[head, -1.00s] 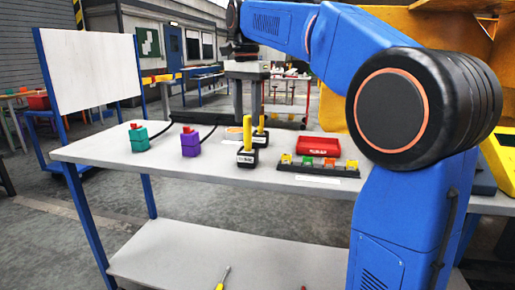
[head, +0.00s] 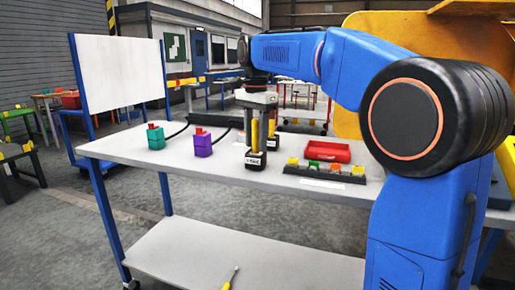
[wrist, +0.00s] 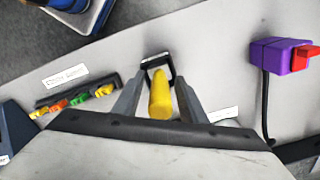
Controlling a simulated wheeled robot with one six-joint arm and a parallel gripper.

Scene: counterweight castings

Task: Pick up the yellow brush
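The yellow brush (head: 255,134) shows as an upright yellow handle in a small black holder (head: 255,161) with a white label, on the grey table (head: 190,169). It also shows in the wrist view (wrist: 160,97), pointing toward the camera. My gripper (head: 256,140) points down over it, with one finger on each side of the handle. In the wrist view my gripper (wrist: 161,82) looks open, with narrow gaps beside the handle. The brush's lower end is hidden in the holder.
A second yellow upright piece (head: 271,128) stands just behind to the right. A red tray (head: 327,151) and a black rack (head: 325,174) with several coloured pieces are to the right. A purple block (head: 203,146) and a green block (head: 156,138) are to the left, with clear table in front.

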